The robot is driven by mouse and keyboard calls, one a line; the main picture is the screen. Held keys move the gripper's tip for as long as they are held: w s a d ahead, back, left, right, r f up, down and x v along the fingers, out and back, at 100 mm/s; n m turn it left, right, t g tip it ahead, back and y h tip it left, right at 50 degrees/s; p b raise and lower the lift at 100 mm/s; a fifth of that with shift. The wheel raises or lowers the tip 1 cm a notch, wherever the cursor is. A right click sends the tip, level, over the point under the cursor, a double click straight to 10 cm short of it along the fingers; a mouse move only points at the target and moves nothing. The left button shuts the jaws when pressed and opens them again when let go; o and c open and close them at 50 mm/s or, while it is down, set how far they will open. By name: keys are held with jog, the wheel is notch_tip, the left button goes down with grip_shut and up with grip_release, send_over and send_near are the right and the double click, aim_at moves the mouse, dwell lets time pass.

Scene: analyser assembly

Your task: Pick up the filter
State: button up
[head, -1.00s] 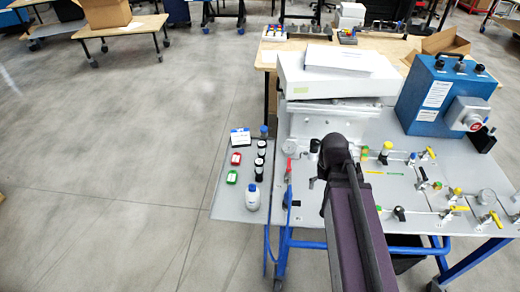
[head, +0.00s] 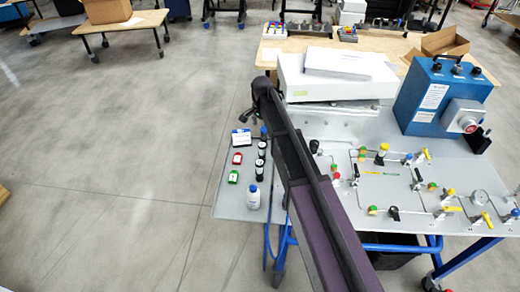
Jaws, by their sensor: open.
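Several small dark cylinders with pale bands stand in a row on the grey side panel; one of them may be the filter, but I cannot tell which. The middle cylinder (head: 261,149) and the front cylinder (head: 259,168) show clearly. A blue-topped one (head: 264,132) stands behind them, close to my arm. My gripper (head: 257,118) is at the far end of my arm, above the back of this side panel. It is open, and I see nothing held in it. Its fingers are small and dark and hard to make out.
A white bottle (head: 253,197), a red box (head: 237,158), a green box (head: 233,176) and a white-and-blue box (head: 241,137) share the side panel. A blue box unit (head: 440,97) and a white case (head: 335,82) stand behind. Tubing and valves cover the right panel.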

aim_at(262, 144)
jog(key=shift+f, duration=0.15)
notch_tip(262, 144, down, 8)
jog(key=b, duration=0.8)
jog(key=shift+d+f+b, duration=0.1)
jog(key=shift+f+b, duration=0.05)
jog(key=shift+b, duration=0.2)
jog(key=shift+f, duration=0.1)
dwell(0.4)
jog(key=shift+s+f+b, duration=0.1)
jog(key=shift+f+b, duration=2.4)
jog(key=shift+b, duration=0.1)
grip_shut()
